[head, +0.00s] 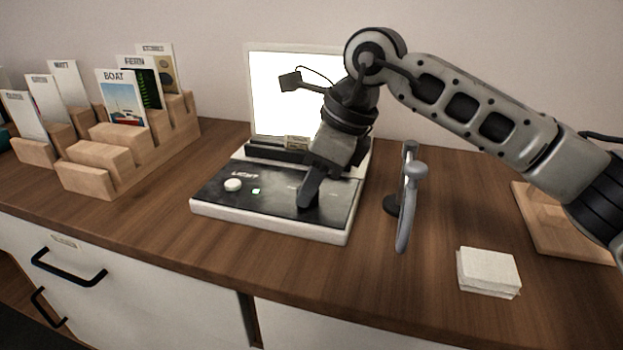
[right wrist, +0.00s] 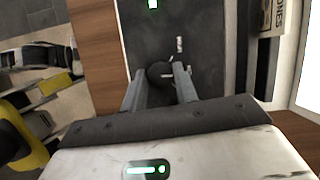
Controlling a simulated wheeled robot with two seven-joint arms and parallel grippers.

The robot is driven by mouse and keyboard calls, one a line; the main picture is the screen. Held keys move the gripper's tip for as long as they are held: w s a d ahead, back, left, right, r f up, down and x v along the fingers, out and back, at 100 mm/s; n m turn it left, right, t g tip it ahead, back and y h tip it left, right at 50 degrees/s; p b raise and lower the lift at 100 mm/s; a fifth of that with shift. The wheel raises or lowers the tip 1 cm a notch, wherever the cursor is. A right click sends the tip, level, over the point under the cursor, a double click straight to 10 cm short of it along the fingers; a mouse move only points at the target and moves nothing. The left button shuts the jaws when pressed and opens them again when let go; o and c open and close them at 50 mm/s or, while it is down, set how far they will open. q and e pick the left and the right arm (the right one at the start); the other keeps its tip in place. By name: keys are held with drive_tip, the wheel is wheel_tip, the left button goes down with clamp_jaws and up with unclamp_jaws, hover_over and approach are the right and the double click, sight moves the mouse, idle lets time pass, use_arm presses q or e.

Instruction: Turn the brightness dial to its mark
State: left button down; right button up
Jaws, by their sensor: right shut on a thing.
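The light box has a dark control panel (head: 275,205) with a white rim, lying on the wooden counter. My right gripper (head: 308,196) reaches down to the right part of this panel. In the right wrist view, the dark round brightness dial (right wrist: 159,71) sits between the fingertips of my right gripper (right wrist: 162,82), which are shut on it. A small pale mark (right wrist: 179,44) shows on the panel just beyond the dial. The dial's pointer cannot be made out clearly. In the head view, the gripper hides the dial. My left gripper is out of view.
The lit screen (head: 285,95) stands behind. A wooden card rack (head: 105,160) is at left. A grey stand (head: 408,195) and white stack (head: 488,270) are at right.

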drive_tip(key=o, duration=1)
use_arm(q)
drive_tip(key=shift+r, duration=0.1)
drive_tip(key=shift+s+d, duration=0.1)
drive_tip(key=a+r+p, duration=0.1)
drive_tip(key=p, duration=0.1)
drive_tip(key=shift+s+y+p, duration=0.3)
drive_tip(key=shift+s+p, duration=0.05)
drive_tip(key=shift+p, duration=0.05)
use_arm(e)
drive_tip(key=v, duration=1.6)
drive_tip(key=shift+d, duration=0.15)
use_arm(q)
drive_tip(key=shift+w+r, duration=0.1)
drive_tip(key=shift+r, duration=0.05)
